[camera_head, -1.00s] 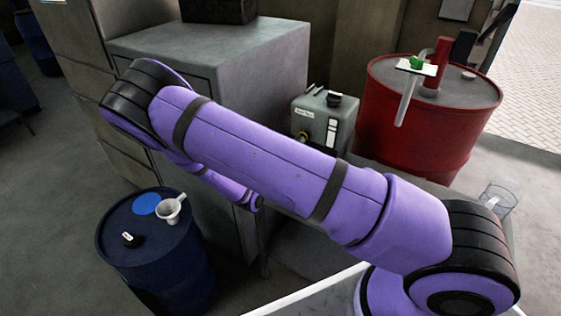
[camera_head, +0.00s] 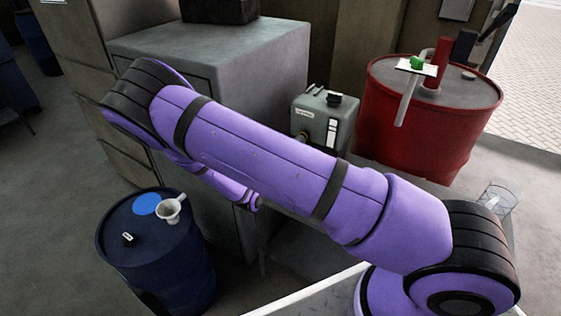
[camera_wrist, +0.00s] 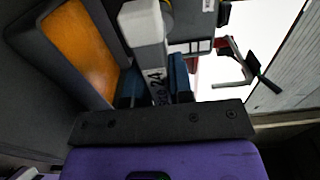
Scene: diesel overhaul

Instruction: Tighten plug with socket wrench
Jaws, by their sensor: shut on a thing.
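My gripper (camera_wrist: 155,90) shows in the wrist view, its two dark blue fingers shut on a grey wrench (camera_wrist: 152,50) marked "24". The wrench's pale, block-like end (camera_wrist: 141,22) points away from the gripper, toward the top of the picture. A bit of yellow (camera_wrist: 166,14) shows just right of that end, partly hidden by it; I cannot tell whether they touch. A grey box-shaped tank (camera_head: 323,118) stands beside the cabinet in the head view. The plug is not clearly visible. In the head view my arm hides the gripper and wrench.
A grey cabinet (camera_head: 225,65) stands behind my arm. A red drum (camera_head: 425,115) with a pump stands at right, and a blue drum (camera_head: 155,250) with a white funnel (camera_head: 171,208) at lower left. An orange-brown panel (camera_wrist: 80,45) is close to the left of the wrench.

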